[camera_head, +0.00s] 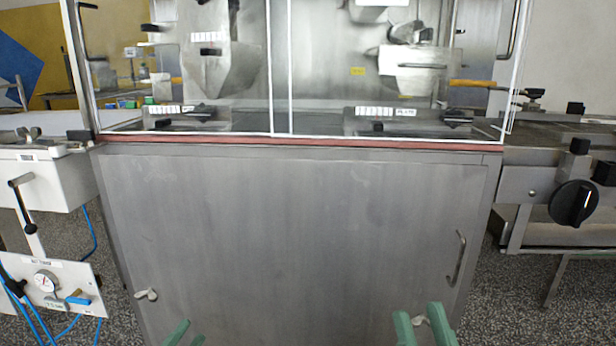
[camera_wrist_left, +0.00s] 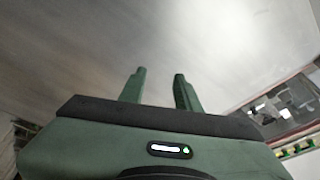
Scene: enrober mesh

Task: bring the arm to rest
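My left gripper (camera_head: 188,337) shows only its green fingertips at the bottom edge of the head view, in front of the steel cabinet's lower left. The left wrist view shows the same gripper (camera_wrist_left: 158,84) with its two green fingers apart and nothing between them. A plain steel surface fills much of the view beyond them. My right gripper (camera_head: 422,322) is at the bottom of the head view, right of the middle. Its two green fingers are apart, with a small pale wing knob (camera_head: 419,320) of the cabinet visible between them. Both arms are mostly out of view.
The steel cabinet (camera_head: 290,225) stands straight ahead, with a handle (camera_head: 457,258) at right and a glazed enclosure (camera_head: 330,75) above. A white unit with a gauge (camera_head: 45,282) and blue hoses is at left. A conveyor frame with a black knob (camera_head: 573,203) is at right.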

